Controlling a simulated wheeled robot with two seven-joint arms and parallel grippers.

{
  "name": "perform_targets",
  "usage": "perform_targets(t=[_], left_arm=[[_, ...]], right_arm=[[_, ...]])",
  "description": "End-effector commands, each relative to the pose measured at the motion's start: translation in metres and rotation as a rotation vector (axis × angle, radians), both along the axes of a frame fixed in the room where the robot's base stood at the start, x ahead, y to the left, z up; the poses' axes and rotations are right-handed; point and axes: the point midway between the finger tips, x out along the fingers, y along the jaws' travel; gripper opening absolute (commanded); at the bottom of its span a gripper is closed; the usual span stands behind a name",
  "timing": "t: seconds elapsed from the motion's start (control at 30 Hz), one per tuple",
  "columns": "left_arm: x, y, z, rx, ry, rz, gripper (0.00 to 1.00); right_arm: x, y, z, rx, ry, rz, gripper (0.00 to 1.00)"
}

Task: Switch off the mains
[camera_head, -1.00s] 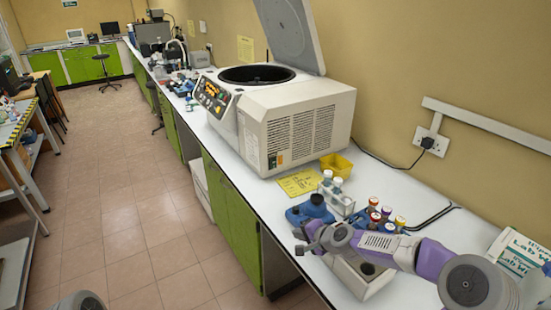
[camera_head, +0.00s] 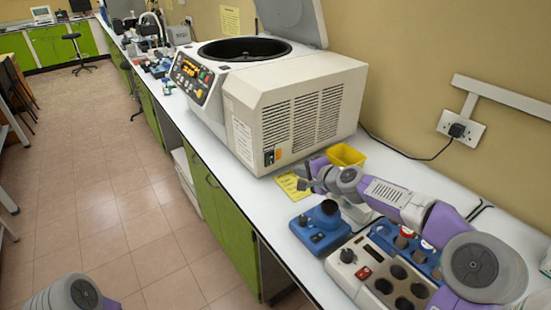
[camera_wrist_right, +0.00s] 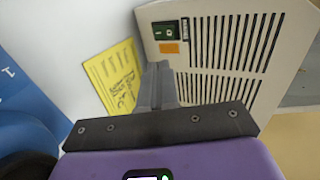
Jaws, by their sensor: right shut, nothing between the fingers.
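The white centrifuge (camera_head: 300,85) stands on the bench with its lid open. A small mains switch (camera_head: 269,157) with an orange label under it is at the lower front corner of its vented side. In the right wrist view the switch (camera_wrist_right: 165,29) is a dark block with a green part, above the orange label. My right gripper (camera_head: 302,178) is shut and empty, a little below and to the right of the switch, apart from it. In the wrist view its closed fingers (camera_wrist_right: 158,82) point toward the switch panel. My left gripper is not in view.
A yellow note (camera_head: 292,186) lies on the bench under my right gripper. A yellow tray (camera_head: 346,155), a blue device (camera_head: 320,225) and a block with several wells (camera_head: 385,280) stand nearby. A wall socket (camera_head: 461,128) holds a black plug.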

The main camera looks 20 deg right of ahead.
Motion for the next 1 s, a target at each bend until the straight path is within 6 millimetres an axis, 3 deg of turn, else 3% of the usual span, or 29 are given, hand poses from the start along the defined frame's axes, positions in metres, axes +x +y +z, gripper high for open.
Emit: perform_targets(t=[0.33,0.73,1.0], left_arm=[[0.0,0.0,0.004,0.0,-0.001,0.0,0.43],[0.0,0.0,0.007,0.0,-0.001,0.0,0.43],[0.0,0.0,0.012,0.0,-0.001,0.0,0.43]], right_arm=[[0.024,0.012,-0.011,0.0,0.0,0.005,0.0],[0.09,0.036,-0.045,-0.001,0.001,0.005,0.0],[0.116,0.043,-0.038,0.0,0.0,0.001,0.0]])
